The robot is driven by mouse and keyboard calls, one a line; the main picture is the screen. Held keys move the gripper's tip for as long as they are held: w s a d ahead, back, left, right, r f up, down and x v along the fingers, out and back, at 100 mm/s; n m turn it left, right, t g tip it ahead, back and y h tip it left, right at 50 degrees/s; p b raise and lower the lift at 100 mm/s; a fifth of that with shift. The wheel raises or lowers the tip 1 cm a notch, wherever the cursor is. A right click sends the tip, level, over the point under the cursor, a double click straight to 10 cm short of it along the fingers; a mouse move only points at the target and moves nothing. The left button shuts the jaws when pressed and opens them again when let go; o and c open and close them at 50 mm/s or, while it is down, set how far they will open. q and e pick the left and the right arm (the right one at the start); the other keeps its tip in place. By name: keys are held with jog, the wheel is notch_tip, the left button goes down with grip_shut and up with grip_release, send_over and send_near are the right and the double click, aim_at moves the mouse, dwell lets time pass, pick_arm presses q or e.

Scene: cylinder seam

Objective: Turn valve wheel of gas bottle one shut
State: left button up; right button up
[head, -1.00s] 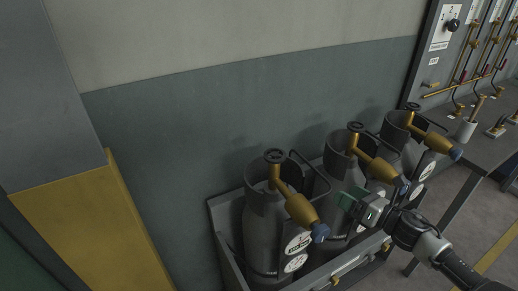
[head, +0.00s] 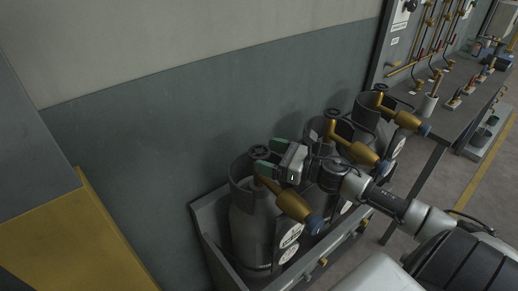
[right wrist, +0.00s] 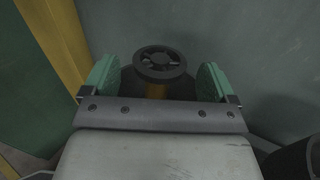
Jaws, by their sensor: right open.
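Gas bottles stand in a row; the leftmost grey bottle (head: 250,225) has a dark round valve wheel (head: 260,152) on top and a brass fitting (head: 291,203) with a blue end. Its label is too small to read surely. My right gripper (head: 269,156) is open at this wheel, its green fingers apart and partly covering the bottle's top. In the right wrist view, the spoked wheel (right wrist: 160,62) shows between and slightly beyond the open green fingers, with a gap on either side. I see no contact. My left gripper is out of view.
The bottles stand in a grey rack (head: 204,232) against the wall (head: 130,150). Two more bottles with brass fittings (head: 362,152) stand to the right, close to my right arm. A yellow-and-grey pillar (head: 80,235) is at left. A bench (head: 440,118) is at right.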

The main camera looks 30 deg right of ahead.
aim_at(259, 151)
jog(key=shift+w+a+r, duration=0.2)
jog(key=shift+w+a, duration=0.1)
jog(key=shift+w, duration=0.2)
jog(key=shift+w+a, duration=0.2)
jog(key=shift+w, duration=0.15)
jog(key=shift+w+a+f+p, duration=0.15)
jog(key=shift+w+p, duration=0.15)
jog(key=shift+p, duration=0.05)
jog(key=shift+w+a, duration=0.2)
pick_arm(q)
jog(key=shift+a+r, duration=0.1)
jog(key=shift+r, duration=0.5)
pick_arm(e)
jog(key=c, duration=0.9)
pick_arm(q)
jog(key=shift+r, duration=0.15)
pick_arm(e)
jog(key=shift+h, duration=0.3)
